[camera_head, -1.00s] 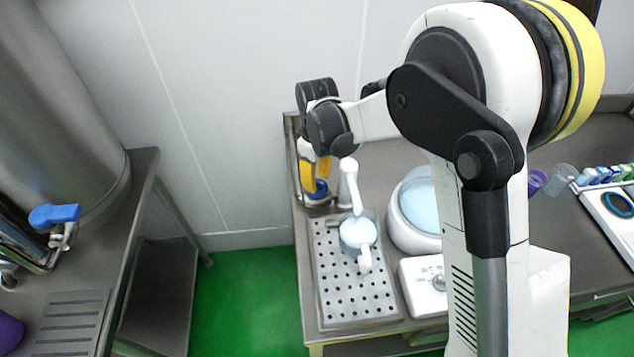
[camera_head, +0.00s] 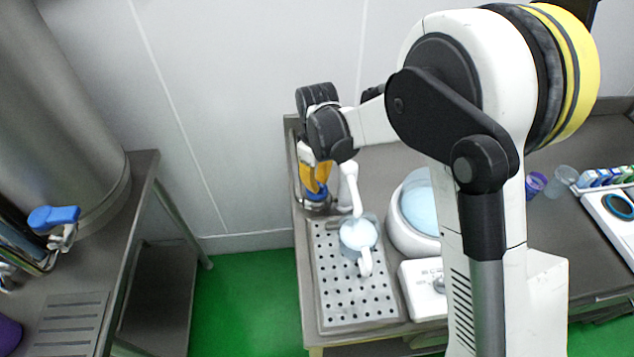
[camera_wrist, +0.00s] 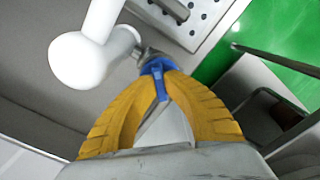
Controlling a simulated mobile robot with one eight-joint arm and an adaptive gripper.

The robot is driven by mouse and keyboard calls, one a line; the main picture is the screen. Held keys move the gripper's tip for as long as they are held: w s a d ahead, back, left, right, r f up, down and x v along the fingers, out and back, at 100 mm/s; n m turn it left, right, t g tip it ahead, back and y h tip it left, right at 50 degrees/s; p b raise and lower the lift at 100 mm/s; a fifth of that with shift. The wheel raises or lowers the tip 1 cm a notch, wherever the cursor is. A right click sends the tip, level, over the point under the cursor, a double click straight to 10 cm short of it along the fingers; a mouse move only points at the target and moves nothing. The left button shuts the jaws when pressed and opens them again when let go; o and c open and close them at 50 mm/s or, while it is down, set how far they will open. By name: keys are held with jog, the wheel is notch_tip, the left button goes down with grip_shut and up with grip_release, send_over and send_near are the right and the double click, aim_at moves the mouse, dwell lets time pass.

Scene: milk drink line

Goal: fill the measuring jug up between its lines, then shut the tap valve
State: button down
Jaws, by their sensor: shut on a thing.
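The measuring jug (camera_head: 349,240) stands on the perforated drip tray (camera_head: 330,290) under the white tap spout (camera_head: 349,185). It holds pale bluish-white liquid, and its white handle points toward the front. Its lines are too small to read. My gripper (camera_head: 316,190) is at the back left corner of the bench, behind the jug. In the wrist view the white spout (camera_wrist: 85,55) is just left of the handle.
A white round machine with a pale blue bowl (camera_head: 420,208) stands right of the tray, with a white control box (camera_head: 424,285) in front. Another table with a steel tank and a blue-handled valve (camera_head: 54,217) is at left. Green floor lies between.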

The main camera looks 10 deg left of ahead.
jog(key=m+b, duration=0.1)
jog(key=m, duration=0.3)
jog(key=shift+f+m, duration=0.1)
jog(key=shift+m, duration=2.3)
jog(key=c, duration=1.5)
grip_release()
notch_tip(320, 180, up, 12)
jog(key=shift+r, duration=0.1)
